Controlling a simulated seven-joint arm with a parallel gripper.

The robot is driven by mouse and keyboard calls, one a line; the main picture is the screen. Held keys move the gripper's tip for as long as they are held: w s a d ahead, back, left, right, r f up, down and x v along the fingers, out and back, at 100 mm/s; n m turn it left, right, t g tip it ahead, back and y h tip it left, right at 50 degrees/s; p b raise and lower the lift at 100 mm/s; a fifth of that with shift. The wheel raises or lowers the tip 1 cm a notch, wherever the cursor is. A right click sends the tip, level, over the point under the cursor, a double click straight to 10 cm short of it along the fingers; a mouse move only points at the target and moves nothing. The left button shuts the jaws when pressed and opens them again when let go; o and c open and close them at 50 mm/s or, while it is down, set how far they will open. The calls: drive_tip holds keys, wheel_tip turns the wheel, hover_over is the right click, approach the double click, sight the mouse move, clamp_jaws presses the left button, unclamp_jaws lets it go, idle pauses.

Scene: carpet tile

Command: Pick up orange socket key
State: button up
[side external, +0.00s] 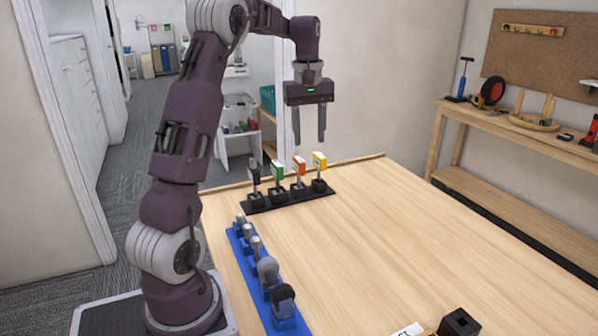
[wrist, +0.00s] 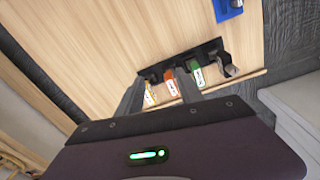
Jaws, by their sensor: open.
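The orange socket key (side external: 299,168) stands upright in a black rack (side external: 318,193) at the far edge of the wooden table. In the side view it is between the green key (side external: 277,171) and the yellow key (side external: 319,162); a dark grey key (side external: 254,176) stands at the left end. My gripper (side external: 309,139) is open, empty and pointing down, above the rack near the orange and yellow keys. In the wrist view the orange key (wrist: 170,82) and the yellow key (wrist: 150,96) show between the fingers; the green key (wrist: 197,76) is just outside the right finger.
A blue rack (side external: 289,323) holding several grey and dark tools runs along the table's left side, near my arm. A black block (side external: 459,322) and a white label (side external: 408,330) are at the front edge. The table's middle and right are clear.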

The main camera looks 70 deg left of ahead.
drive_tip(key=n, duration=0.2)
hover_over(299, 159)
drive_tip(key=f, duration=0.2)
drive_tip(key=s+f, duration=0.1)
drive_tip(key=shift+d+f+g, duration=0.3)
drive_tip(key=shift+d+f, duration=0.05)
drive_tip(key=shift+d, duration=0.05)
drive_tip(key=f, duration=0.5)
drive_tip(key=w+f, duration=0.1)
drive_tip(key=f, duration=0.1)
drive_tip(key=shift+a+f, duration=0.15)
drive_tip(key=shift+a, duration=0.25)
clamp_jaws()
